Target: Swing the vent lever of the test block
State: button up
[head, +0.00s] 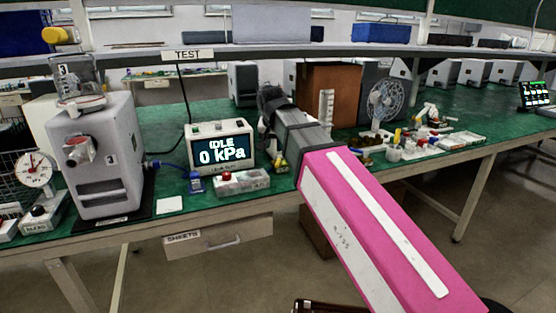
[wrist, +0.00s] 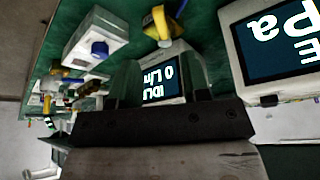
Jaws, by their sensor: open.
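A yellow fitting (head: 280,163) stands right of that display, partly behind my arm. It shows in the wrist view (wrist: 161,24) as a yellow piece with a dark base. I cannot tell which of these is the test block, and no vent lever is clearly visible. My gripper (wrist: 163,88) is open and empty, its dark fingers apart in front of a small flow display (wrist: 166,82). In the head view its tips are hidden behind my arm.
The kPa display (head: 221,151) reads IDLE, 0 kPa. A grey canister pump (head: 97,150) stands left, near a round gauge (head: 34,169). A box with a red button (head: 241,182) lies at the front edge. A white box with a blue knob (wrist: 92,35) shows in the wrist view.

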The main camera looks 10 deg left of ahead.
aim_at(278, 163)
jog(key=x, duration=0.9)
jog(key=shift+w+f, duration=0.15)
jog(key=shift+f, duration=0.15)
jog(key=shift+d, duration=0.1)
grip_shut()
